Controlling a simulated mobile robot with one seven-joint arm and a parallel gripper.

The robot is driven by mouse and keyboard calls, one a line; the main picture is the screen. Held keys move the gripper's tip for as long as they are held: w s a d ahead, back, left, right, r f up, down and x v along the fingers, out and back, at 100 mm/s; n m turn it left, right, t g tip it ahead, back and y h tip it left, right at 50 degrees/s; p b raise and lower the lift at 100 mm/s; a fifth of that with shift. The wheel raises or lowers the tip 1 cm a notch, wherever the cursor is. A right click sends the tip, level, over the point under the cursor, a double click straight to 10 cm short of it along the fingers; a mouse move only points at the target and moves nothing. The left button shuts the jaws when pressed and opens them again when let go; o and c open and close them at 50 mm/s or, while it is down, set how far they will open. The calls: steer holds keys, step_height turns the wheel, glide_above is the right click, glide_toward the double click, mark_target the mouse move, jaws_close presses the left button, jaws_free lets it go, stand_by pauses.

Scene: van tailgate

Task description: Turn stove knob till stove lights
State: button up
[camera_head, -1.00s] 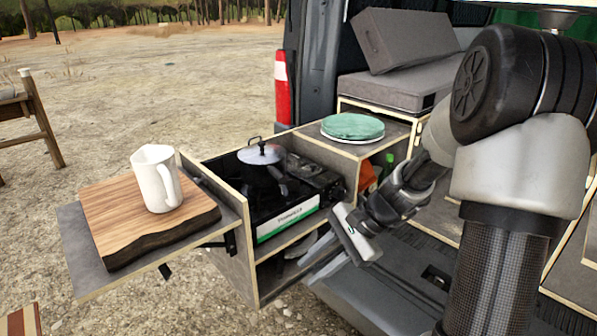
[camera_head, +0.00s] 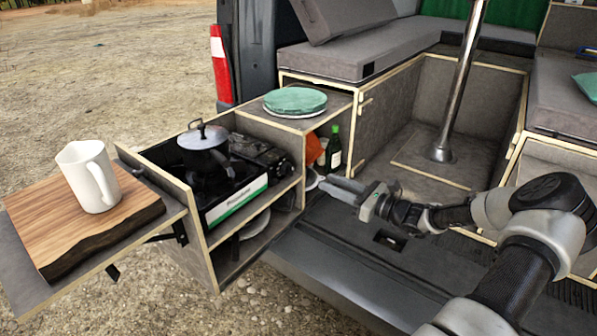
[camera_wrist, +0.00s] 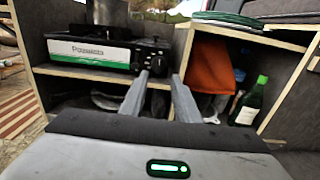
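The camping stove (camera_head: 238,203) sits on the upper shelf of the pull-out box, with a white and green front strip. A dark lidded pot (camera_head: 204,158) stands on it. In the wrist view the stove (camera_wrist: 90,52) is at upper left, with its dark control knob (camera_wrist: 156,62) at the right end of its front. My gripper (camera_head: 340,188) is right of the box, pointing towards it, apart from the stove. In the wrist view my gripper (camera_wrist: 160,77) has its fingers apart and nothing between them, with the knob beyond and slightly above. No flame is visible.
A white jug (camera_head: 90,177) stands on a wooden board (camera_head: 50,215) on the left side shelf. Green plates (camera_head: 295,101) lie on the box top. A green bottle (camera_head: 334,150) and an orange item (camera_head: 313,149) are in the right compartment. A metal post (camera_head: 462,80) rises behind my arm.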

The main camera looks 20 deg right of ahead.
mark_target(289, 169)
steer(key=b+x, duration=0.2)
steer(key=x, duration=1)
steer(key=shift+w+a, duration=0.15)
steer(key=shift+w, duration=0.1)
jaws_close()
